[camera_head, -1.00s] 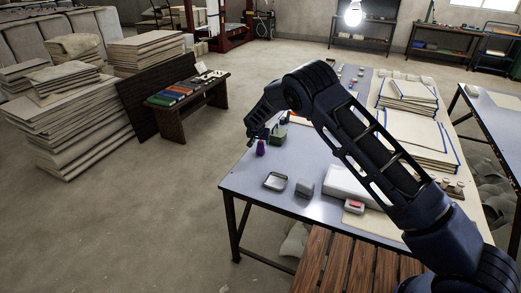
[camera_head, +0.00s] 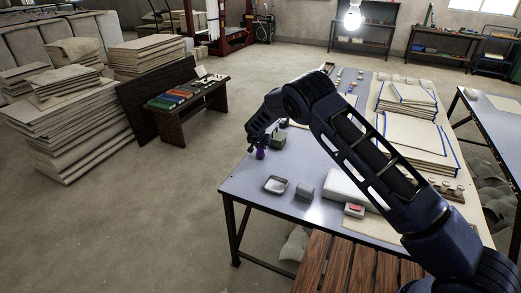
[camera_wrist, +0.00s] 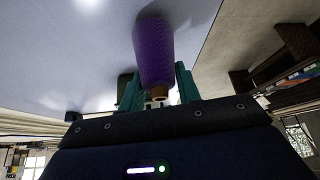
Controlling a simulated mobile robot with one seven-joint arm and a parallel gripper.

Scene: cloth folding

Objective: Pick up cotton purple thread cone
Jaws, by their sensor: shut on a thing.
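The purple thread cone (camera_head: 261,154) is at the far-left edge area of the blue-grey table (camera_head: 248,182). My gripper (camera_head: 262,147) is over it, pointing down, with its fingers around the cone's upper part. In the wrist view the purple cone (camera_wrist: 153,48) sits between the two teal fingers, its brown core end toward the palm. The gripper is shut on the cone. Whether the cone's base touches the table is too small to tell.
A dark green block (camera_head: 279,140) stands close right of the cone. A small tray (camera_head: 276,185), a grey block (camera_head: 304,192) and a white box (camera_head: 345,186) lie nearer on the table. Stacked cloth (camera_head: 415,141) lies at the right.

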